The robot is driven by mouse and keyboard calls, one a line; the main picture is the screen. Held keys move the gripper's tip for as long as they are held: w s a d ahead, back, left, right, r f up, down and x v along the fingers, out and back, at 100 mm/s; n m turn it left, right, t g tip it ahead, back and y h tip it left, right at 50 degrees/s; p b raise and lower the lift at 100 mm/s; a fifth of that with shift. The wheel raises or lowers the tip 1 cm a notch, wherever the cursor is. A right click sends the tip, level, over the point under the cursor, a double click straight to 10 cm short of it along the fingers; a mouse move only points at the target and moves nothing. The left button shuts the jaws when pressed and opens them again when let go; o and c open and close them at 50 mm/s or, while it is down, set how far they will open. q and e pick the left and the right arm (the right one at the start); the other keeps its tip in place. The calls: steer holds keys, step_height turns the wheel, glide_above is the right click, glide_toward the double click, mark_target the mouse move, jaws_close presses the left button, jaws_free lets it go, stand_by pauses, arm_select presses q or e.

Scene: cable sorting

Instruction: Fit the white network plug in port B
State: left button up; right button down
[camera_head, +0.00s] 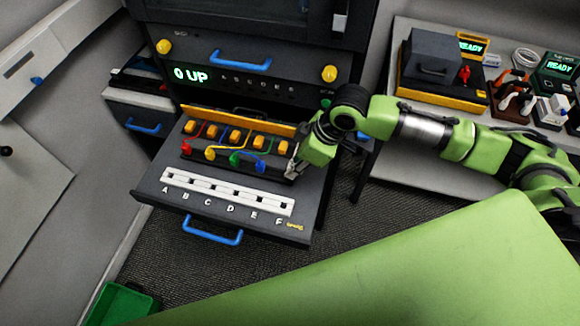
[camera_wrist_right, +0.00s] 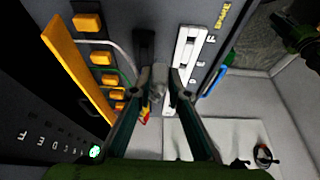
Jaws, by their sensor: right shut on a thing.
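The white port strip (camera_head: 228,192) lies along the front of the pulled-out drawer, with letters A to F below it. Port B (camera_head: 194,183) is second from the left and looks empty. My right gripper (camera_head: 292,168) is at the drawer's right side, behind the F end of the strip. My left gripper is not in view.
Several orange blocks (camera_head: 223,134) stand in a row behind the strip, with red (camera_head: 187,148), yellow (camera_head: 210,153), green and blue plugs on cables before them. A yellow-orange bar (camera_head: 237,121) rises behind. The rack display (camera_head: 191,75) reads "0 UP". A blue handle (camera_head: 212,232) sticks out in front.

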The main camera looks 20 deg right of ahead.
steer(key=s+r+p, duration=0.3)
steer(key=s+r, duration=0.5)
steer(key=s, duration=0.2)
steer(key=shift+d+r, duration=0.15)
steer(key=shift+r, duration=0.1)
stand_by(0.5)
